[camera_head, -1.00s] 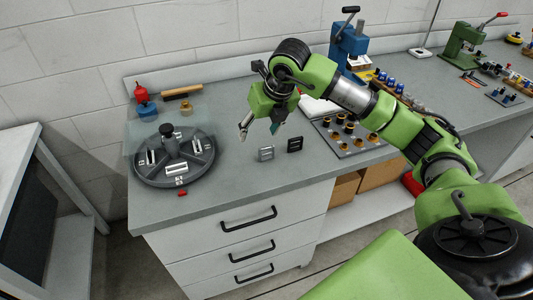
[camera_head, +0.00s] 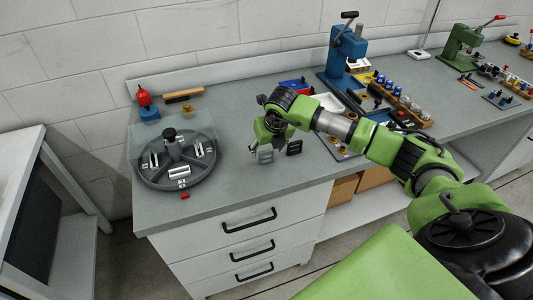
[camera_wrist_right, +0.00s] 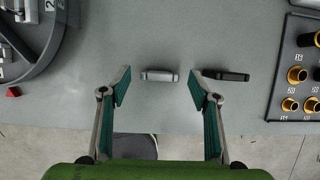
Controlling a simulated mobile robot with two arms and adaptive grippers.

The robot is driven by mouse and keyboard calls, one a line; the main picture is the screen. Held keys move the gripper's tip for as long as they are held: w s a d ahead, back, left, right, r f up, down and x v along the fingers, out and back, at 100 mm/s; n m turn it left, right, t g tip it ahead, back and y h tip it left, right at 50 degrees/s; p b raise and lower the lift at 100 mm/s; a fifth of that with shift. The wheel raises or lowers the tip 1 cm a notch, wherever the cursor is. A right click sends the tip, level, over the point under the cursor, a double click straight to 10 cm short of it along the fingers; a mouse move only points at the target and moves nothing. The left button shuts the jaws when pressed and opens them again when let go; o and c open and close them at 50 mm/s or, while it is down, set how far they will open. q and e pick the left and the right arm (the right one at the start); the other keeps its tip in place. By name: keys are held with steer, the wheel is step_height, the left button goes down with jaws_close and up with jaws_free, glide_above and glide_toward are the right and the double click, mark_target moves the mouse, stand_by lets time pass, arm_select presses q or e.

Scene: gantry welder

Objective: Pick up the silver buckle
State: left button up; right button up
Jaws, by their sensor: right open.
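The silver buckle (camera_head: 265,156) stands on the grey bench top near its front edge, partly hidden by my right gripper (camera_head: 262,147) in the head view. In the right wrist view the silver buckle (camera_wrist_right: 160,76) lies between the lines of the two fingers, just ahead of their tips. My right gripper (camera_wrist_right: 162,88) is open and empty, its fingers spread wider than the buckle. A black buckle (camera_wrist_right: 226,75) sits just right of the silver one, close to the right fingertip; it also shows in the head view (camera_head: 294,147). My left gripper is out of view.
A round grey fixture (camera_head: 176,178) with white inserts stands to the left, with a small red piece (camera_head: 184,196) at its front. A tray with brass-coloured parts (camera_wrist_right: 297,75) lies right of the buckles. A blue press (camera_head: 346,55) stands behind.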

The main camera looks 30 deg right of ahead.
steer(key=shift+x, duration=1.15)
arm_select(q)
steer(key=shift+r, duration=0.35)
arm_select(e)
steer(key=c, duration=1.2)
steer(key=shift+r, duration=0.1)
